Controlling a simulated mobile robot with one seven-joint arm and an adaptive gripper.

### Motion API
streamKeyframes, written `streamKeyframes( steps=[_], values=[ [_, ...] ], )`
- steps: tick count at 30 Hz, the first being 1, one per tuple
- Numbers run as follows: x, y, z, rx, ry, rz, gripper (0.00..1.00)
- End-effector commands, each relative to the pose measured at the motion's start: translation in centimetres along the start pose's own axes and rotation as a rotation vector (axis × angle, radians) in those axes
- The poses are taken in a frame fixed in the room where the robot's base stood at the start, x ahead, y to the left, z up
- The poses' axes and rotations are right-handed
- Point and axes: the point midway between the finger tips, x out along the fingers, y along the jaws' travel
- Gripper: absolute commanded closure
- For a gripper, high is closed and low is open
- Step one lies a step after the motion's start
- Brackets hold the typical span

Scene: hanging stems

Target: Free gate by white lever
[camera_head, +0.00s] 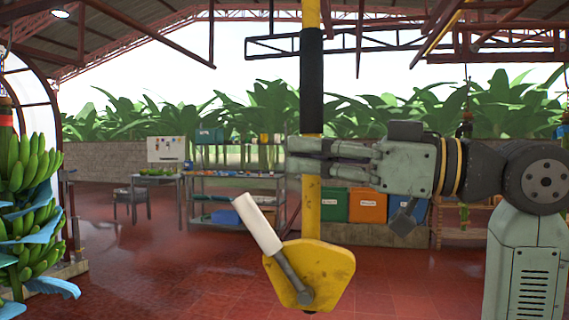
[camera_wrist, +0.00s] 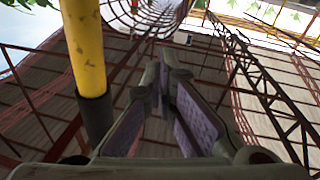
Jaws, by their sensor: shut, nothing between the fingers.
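The white lever (camera_head: 258,223) is a white sleeve on a grey metal rod. It is pivoted low on a yellow plate (camera_head: 326,268) and leans up to the left. The plate sits at the lower end of a vertical yellow pole (camera_head: 311,205) with a black sleeve (camera_head: 312,80). My gripper (camera_head: 292,156) is shut and empty. It points left at pole height, above the lever and apart from it, and overlaps the pole in the head view. In the wrist view my gripper's fingers (camera_wrist: 165,85) are close together, with the yellow pole (camera_wrist: 84,45) to their left. I cannot pick out the gate.
Green banana bunches (camera_head: 30,210) hang at the far left. A metal shelf (camera_head: 235,195), a table (camera_head: 158,180) and green (camera_head: 335,204) and orange (camera_head: 367,205) bins stand behind. The red floor (camera_head: 170,265) around the plate is clear.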

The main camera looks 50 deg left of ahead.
Motion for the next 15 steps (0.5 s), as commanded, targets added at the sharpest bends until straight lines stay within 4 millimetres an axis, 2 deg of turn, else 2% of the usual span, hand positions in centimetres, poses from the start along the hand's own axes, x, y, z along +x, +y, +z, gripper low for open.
streamKeyframes(
  steps=[3, 6, 10, 15],
  values=[
    [-2.6, 0.0, 0.2, 0.001, -0.001, 0.001, 1.00],
    [-4.3, 0.0, -0.1, 0.000, -0.001, 0.000, 1.00],
    [-5.7, 0.0, -0.3, 0.001, -0.001, -0.001, 1.00],
    [-6.4, 0.1, -0.4, 0.001, -0.001, -0.002, 1.00]
  ],
)
